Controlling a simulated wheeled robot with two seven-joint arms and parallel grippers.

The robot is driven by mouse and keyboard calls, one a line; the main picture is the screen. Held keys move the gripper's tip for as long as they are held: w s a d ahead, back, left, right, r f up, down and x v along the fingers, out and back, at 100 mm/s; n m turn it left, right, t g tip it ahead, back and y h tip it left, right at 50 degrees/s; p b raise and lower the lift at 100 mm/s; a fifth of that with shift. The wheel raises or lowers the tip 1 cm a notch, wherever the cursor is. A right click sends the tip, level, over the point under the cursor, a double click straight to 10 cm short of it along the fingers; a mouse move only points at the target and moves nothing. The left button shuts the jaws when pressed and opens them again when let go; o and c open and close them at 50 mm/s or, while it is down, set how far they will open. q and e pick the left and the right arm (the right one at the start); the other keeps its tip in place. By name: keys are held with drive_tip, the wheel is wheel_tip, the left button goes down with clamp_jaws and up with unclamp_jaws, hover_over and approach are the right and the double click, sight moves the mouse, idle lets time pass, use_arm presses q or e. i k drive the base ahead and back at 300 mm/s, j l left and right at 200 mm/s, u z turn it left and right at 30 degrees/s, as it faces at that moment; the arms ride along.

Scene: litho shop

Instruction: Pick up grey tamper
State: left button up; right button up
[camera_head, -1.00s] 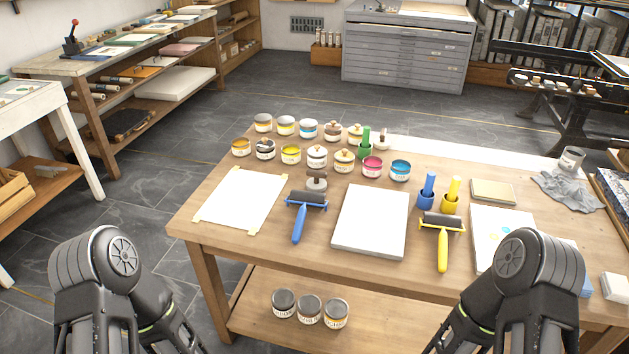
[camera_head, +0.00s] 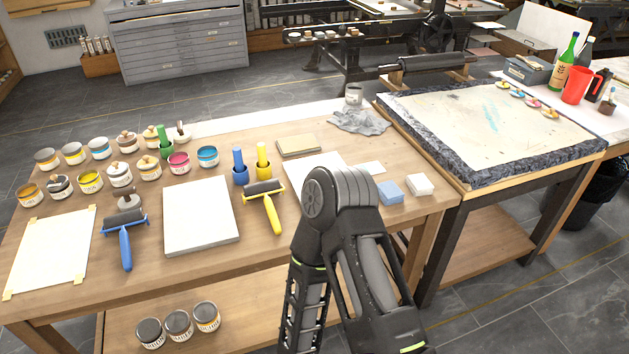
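A grey tamper with a dark knob handle (camera_head: 129,201) stands upright on the wooden table, just behind the blue-handled roller (camera_head: 124,228). A similar, paler knobbed piece (camera_head: 181,137) stands at the back of the table, right of a green-handled tool in a green cup (camera_head: 165,142). One of my arms shows at the front centre right, but its gripper is not visible. My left gripper is out of view too. Nothing is seen touching the tamper.
Several ink tins (camera_head: 90,181) crowd the table behind and left of the tamper. A pale slab (camera_head: 201,215) and a yellow roller (camera_head: 265,199) lie to its right, a taped white sheet (camera_head: 54,248) to its left. Tins (camera_head: 178,324) stand on the lower shelf.

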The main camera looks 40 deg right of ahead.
sight(130, 200)
drive_tip(key=i+j, duration=0.15)
drive_tip(key=j, duration=0.25)
drive_tip(key=i+j, duration=0.15)
drive_tip(key=j, duration=0.25)
drive_tip(key=i+j+z, duration=0.15)
drive_tip(key=j, duration=0.25)
drive_tip(key=z, duration=1.65)
